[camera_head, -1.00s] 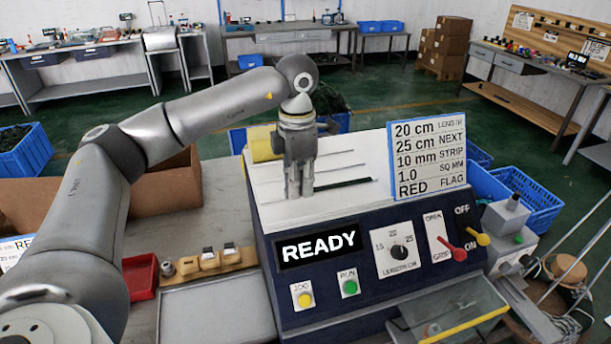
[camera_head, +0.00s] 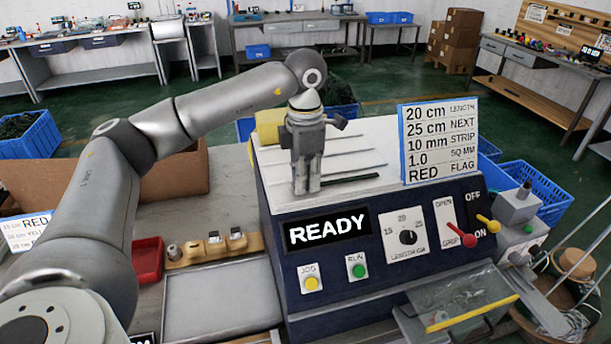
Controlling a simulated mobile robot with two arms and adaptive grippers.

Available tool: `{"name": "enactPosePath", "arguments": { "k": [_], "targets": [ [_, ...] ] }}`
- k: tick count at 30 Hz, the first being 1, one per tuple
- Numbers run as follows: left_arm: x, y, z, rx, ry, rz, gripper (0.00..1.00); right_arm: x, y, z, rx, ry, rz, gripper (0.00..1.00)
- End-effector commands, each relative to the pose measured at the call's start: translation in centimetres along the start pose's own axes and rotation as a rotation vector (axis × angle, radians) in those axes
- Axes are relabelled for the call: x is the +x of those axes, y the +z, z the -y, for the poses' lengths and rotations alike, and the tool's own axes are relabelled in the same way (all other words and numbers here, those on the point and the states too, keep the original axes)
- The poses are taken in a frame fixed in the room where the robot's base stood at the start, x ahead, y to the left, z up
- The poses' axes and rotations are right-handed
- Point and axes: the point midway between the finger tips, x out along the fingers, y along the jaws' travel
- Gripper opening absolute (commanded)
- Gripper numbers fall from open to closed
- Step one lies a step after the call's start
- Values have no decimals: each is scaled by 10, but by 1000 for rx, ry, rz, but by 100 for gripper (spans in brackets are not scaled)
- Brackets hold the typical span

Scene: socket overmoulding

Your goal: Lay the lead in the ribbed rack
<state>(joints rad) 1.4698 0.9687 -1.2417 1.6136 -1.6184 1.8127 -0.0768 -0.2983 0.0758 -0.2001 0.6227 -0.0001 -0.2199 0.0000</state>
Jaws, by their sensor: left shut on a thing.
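My left gripper (camera_head: 306,188) points straight down over the pale top of the dark blue machine (camera_head: 290,207). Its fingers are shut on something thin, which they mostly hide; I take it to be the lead. A dark thin strip (camera_head: 352,180) runs to the right from beside the fingertips along the pale top. I cannot tell whether it is part of the lead or a slot. Thinner parallel lines cross the top behind it. I cannot make out a ribbed rack for certain. My right gripper is not in view.
A sign board (camera_head: 438,142) stands on the machine's right. The front panel has a READY display (camera_head: 327,230), buttons and levers. A red tray (camera_head: 148,260) and a grey tray (camera_head: 222,296) lie left of the machine. A cardboard box (camera_head: 180,175) stands behind them.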

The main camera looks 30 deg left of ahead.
Motion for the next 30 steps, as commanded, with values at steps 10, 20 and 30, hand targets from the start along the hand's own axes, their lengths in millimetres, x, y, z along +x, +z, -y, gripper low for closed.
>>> {"name": "enactPosePath", "arguments": {
  "k": [10,20,30],
  "targets": [
    [0,0,0,0,0,0,42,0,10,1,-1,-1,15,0],
    [-12,1,0,0,2,3,42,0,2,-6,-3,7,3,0],
    [-88,1,0,0,3,5,42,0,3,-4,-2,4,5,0]
  ]
}}
